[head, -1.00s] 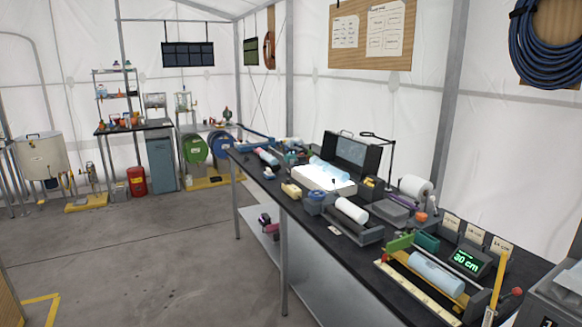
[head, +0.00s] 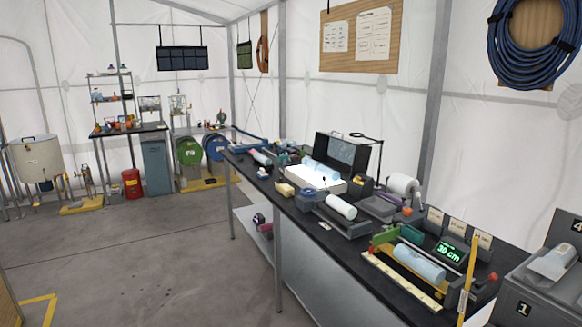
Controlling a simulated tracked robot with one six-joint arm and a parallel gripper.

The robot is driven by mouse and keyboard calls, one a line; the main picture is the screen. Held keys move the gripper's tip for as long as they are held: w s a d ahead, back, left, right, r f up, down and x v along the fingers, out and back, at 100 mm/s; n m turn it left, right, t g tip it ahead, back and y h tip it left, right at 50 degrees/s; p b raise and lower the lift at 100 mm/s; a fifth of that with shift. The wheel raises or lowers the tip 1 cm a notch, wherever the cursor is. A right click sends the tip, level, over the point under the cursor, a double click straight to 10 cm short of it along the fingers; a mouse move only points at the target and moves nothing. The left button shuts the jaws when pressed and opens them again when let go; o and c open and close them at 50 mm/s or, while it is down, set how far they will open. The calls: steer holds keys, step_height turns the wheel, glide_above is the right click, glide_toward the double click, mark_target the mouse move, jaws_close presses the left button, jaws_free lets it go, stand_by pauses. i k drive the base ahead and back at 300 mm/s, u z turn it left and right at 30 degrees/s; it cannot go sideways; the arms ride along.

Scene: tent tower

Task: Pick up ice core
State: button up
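A pale blue ice core (head: 419,263) lies in a measuring cradle with a yellow ruler edge (head: 402,281) at the near right end of the long bench. A green display beside it reads 30 cm. Another pale blue cylinder (head: 321,170) lies on a lit white panel (head: 303,183) farther along the bench. A white cylinder (head: 341,207) rests in a dark tray between them; I cannot tell if it is ice. My gripper is not in view.
The long dark bench (head: 318,238) runs along the right and is crowded. A grey rack with numbered slots (head: 523,305) stands at the right edge. Green and blue drums (head: 188,151) stand far back.

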mark_target(312, 164)
steer(key=u, duration=0.3)
steer(key=i, duration=1.15)
steer(key=u, duration=0.4)
steer(key=i, duration=2.8)
steer(key=z, duration=0.3)
